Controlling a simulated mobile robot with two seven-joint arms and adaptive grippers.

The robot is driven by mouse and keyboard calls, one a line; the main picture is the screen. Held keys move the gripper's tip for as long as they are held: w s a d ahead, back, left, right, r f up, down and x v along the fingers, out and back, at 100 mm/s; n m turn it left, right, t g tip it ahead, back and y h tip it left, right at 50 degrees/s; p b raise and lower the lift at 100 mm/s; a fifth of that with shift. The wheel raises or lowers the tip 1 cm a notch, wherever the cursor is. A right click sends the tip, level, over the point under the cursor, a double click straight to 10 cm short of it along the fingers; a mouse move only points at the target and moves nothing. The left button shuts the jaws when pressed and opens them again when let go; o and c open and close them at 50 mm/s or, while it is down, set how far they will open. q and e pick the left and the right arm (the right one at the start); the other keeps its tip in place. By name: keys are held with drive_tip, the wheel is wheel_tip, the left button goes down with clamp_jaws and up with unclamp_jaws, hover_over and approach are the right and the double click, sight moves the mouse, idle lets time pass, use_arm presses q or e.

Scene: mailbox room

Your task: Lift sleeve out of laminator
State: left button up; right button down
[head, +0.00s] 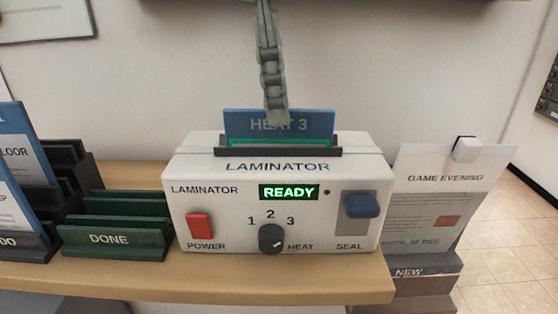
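The white laminator (350,160) stands on a wooden shelf, its green display (289,191) reading READY. A blue sleeve marked HEAT 3 (240,122) stands upright in the dark slot on its top, its lower part hidden in the slot. My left gripper (277,116) comes down from above, seen edge-on. Its fingertip overlaps the middle of the sleeve's upper edge and covers part of the lettering. Whether a second finger is behind the sleeve is hidden, so I cannot tell if it grips. My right gripper is not in view.
The laminator's front has a red power switch (199,225), a heat dial (272,239) and a blue seal lever (361,206). A green DONE rack (110,240) and dark holders with blue cards stand left. A GAME EVENING notice (440,190) stands right. The shelf (240,284) is clear in front.

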use_arm(q)
drive_tip(key=shift+d+f, duration=0.15)
drive_tip(key=shift+f, duration=1.2)
clamp_jaws()
